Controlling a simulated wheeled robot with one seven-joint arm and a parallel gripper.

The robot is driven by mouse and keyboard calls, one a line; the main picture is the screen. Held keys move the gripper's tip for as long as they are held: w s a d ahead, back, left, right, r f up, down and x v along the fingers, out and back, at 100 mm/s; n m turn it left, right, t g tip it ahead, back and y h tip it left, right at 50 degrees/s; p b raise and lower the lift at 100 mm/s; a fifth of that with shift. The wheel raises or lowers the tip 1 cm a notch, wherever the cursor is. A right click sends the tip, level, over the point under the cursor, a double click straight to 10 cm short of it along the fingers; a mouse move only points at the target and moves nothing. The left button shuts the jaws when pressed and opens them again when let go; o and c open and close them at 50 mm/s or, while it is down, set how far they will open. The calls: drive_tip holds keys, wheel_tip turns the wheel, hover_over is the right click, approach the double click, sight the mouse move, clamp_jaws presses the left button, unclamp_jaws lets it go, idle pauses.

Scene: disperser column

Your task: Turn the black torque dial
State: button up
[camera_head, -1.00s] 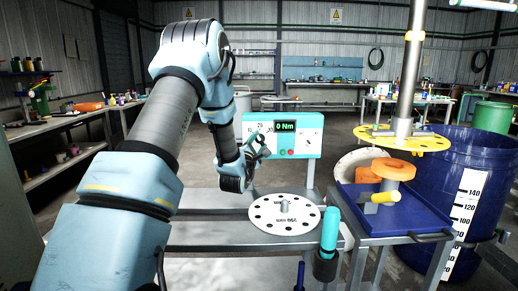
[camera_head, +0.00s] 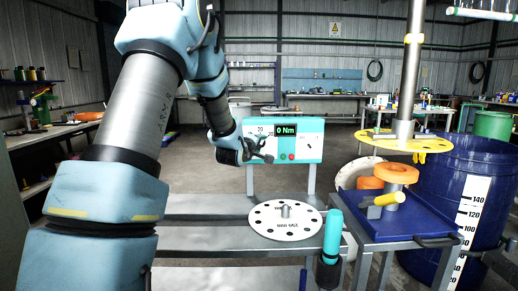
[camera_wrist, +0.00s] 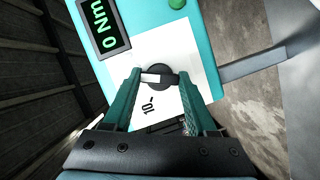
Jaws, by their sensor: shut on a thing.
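The black torque dial (camera_wrist: 160,77) is a round knob with a pale bar across it, on a white panel of the teal control box (camera_head: 310,142). My gripper (camera_wrist: 160,76) has its two green fingers on either side of the dial, shut on it, in the wrist view. The pale bar lies roughly level there, and the printed 10 shows below it. In the head view my gripper (camera_head: 268,149) is at the box's lower left and hides the dial. The display (camera_head: 286,130) reads 0 Nm.
A white perforated disc (camera_head: 270,224) lies on the metal bench in front of the box. A teal-handled tool (camera_head: 332,235) stands at the bench's right edge. A blue tray (camera_head: 375,222) with orange parts and a large blue barrel (camera_head: 475,185) are at the right.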

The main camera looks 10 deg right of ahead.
drive_tip(key=m+y+b, duration=0.1)
drive_tip(key=m+y, duration=0.1)
drive_tip(key=m, duration=0.1)
drive_tip(key=shift+d+m+g+b, duration=0.15)
drive_tip(key=shift+m+g+b, duration=0.15)
drive_tip(key=shift+b, duration=0.05)
idle(0.3)
drive_tip(key=o, duration=1.4)
drive_tip(key=shift+c, duration=0.2)
drive_tip(key=shift+r, duration=0.1)
drive_tip(key=b+v, duration=0.2)
drive_tip(key=v, duration=0.9)
drive_tip(key=shift+w, duration=0.1)
